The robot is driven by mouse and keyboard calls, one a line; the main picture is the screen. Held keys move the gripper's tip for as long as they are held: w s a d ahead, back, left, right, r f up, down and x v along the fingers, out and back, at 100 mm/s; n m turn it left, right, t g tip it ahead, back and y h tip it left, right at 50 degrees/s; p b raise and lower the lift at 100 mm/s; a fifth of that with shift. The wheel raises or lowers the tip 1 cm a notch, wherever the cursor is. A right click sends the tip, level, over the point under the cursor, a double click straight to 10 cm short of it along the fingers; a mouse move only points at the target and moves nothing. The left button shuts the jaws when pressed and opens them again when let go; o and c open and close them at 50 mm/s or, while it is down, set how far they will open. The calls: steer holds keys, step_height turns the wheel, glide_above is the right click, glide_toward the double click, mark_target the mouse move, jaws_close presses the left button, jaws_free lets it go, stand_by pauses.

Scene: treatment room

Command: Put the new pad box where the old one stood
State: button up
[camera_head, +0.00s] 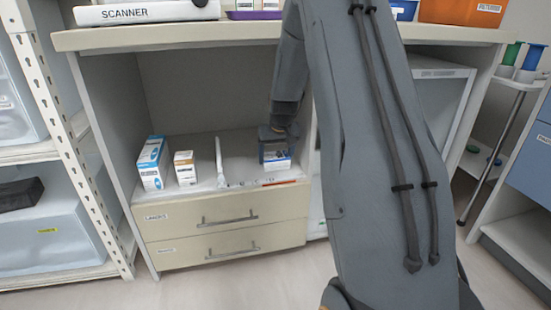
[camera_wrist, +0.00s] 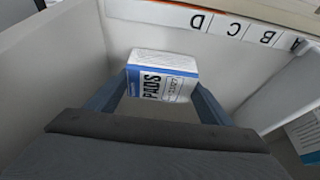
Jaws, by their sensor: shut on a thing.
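A blue and white box marked PADS (camera_wrist: 162,82) is between the fingers of my gripper (camera_wrist: 160,98) in the wrist view. In the head view this pad box (camera_head: 276,157) is at the right end of the open cabinet shelf (camera_head: 236,147), just behind the lettered front strip. My gripper (camera_head: 277,136) is shut on it from above and behind, and hides part of it. The box looks upright and very low over the shelf; I cannot tell whether it touches.
The strip (camera_wrist: 200,20) shows letters A to D in the wrist view. Drawers (camera_head: 220,225) lie below. The counter (camera_head: 180,37) overhangs the shelf.

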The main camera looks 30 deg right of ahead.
steer(key=shift+f, duration=0.1)
steer(key=o, duration=1.1)
steer(key=d+p+v, duration=0.1)
steer(key=p+v, duration=0.2)
steer(key=v, duration=0.5)
steer(key=s+a+r+n+g+y, duration=0.1)
steer(key=s+a+r+n, duration=0.3)
steer(key=a, duration=0.7)
steer(key=s+a+r+m+y, duration=0.1)
steer(key=s+a, duration=0.5)
steer(key=a, duration=0.5)
steer(key=s+a+r+n+g+y, duration=0.1)
steer(key=s+a+r+n, duration=0.3)
steer(key=a, duration=0.8)
steer(key=s+a+n, duration=0.1)
steer(key=s+a, duration=0.2)
steer(key=s, duration=0.6)
steer(key=s+a+g, duration=0.1)
steer(key=s+a, duration=0.3)
steer(key=s, duration=0.6)
steer(key=s+a+n+g, duration=0.1)
steer(key=s+a, duration=0.2)
steer(key=s, duration=0.6)
steer(key=shift+s+a+r+n, duration=0.25)
steer(key=shift+s+a+n, duration=0.05)
steer(key=shift+a, duration=0.05)
